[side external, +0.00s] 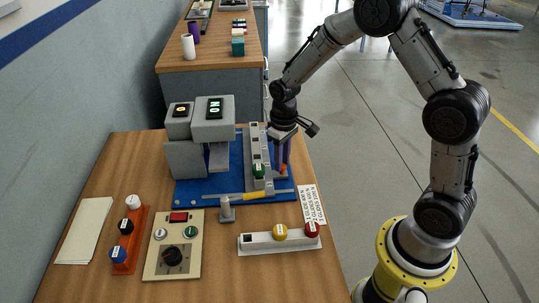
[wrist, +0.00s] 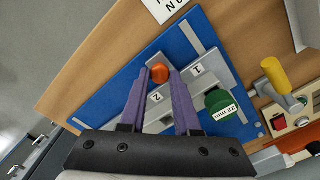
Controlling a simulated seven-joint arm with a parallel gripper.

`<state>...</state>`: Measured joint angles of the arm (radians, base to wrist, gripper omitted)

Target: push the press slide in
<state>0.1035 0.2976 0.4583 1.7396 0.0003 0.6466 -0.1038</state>
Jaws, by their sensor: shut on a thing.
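The grey press (side external: 200,140) stands on a blue base plate (side external: 235,190), which also shows in the wrist view (wrist: 105,108). A grey numbered strip, apparently the slide (wrist: 205,72), bears labels 1 and 2. A green labelled piece (side external: 259,171) sits on it, also in the wrist view (wrist: 220,103). An orange round knob (wrist: 160,71) is at the strip's end. My gripper (side external: 283,170) points down at the plate's right side. Its purple fingers are shut on the knob, seen between the tips in the wrist view (wrist: 160,78). The knob's lower part is hidden.
A control box (side external: 190,263) and an orange holder (side external: 128,243) are at front left. A printed card (side external: 312,204) lies right.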

